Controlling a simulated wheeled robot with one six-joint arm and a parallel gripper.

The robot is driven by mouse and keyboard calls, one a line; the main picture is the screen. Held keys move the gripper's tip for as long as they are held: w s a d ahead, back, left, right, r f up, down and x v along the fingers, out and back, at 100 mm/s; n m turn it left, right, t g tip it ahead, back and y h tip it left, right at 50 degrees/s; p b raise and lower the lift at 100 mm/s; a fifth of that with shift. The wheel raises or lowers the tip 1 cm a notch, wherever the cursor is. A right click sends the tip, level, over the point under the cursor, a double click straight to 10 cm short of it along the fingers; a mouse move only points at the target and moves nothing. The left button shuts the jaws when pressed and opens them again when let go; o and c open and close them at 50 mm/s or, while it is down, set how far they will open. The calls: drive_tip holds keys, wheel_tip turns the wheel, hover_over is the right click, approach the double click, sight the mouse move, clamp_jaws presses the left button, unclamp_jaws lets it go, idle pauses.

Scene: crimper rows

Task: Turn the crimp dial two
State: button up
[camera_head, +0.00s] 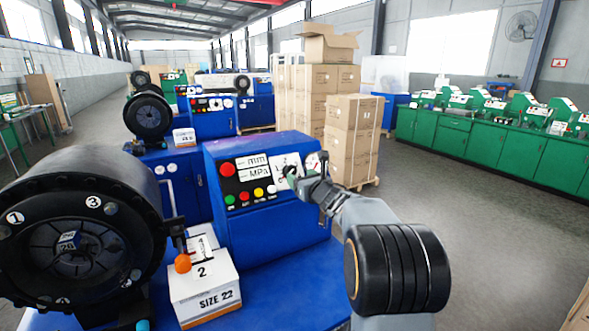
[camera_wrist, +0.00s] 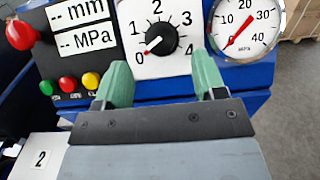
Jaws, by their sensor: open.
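The crimp dial (camera_wrist: 161,39) is a black knob on a white plate marked 0 to 4. In the wrist view its red pointer aims down left at the 0. My gripper (camera_wrist: 163,75) is open, with its two green fingers apart below the knob in that view and nothing between them. In the head view my gripper (camera_head: 300,176) is in front of the right part of the blue control panel (camera_head: 262,220) and partly hides the dial. I cannot tell how far the fingertips are from the knob.
A round pressure gauge (camera_wrist: 240,28) sits right of the dial. Left are mm and MPa displays (camera_wrist: 85,25), a red button (camera_wrist: 19,34) and small coloured buttons (camera_wrist: 91,81). A SIZE 22 box (camera_head: 205,290) stands beside the black crimper head (camera_head: 75,235). Stacked cartons (camera_head: 350,135) stand behind.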

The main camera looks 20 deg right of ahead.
sight(293, 172)
drive_tip(key=shift+w+a+p, duration=0.15)
drive_tip(key=shift+w+p, duration=0.25)
drive_tip(key=shift+w, duration=0.85)
drive_tip(key=shift+w+a+p, duration=0.15)
drive_tip(key=shift+w+p, duration=0.2)
drive_tip(key=shift+w, duration=0.9)
drive_tip(key=shift+c, duration=0.4)
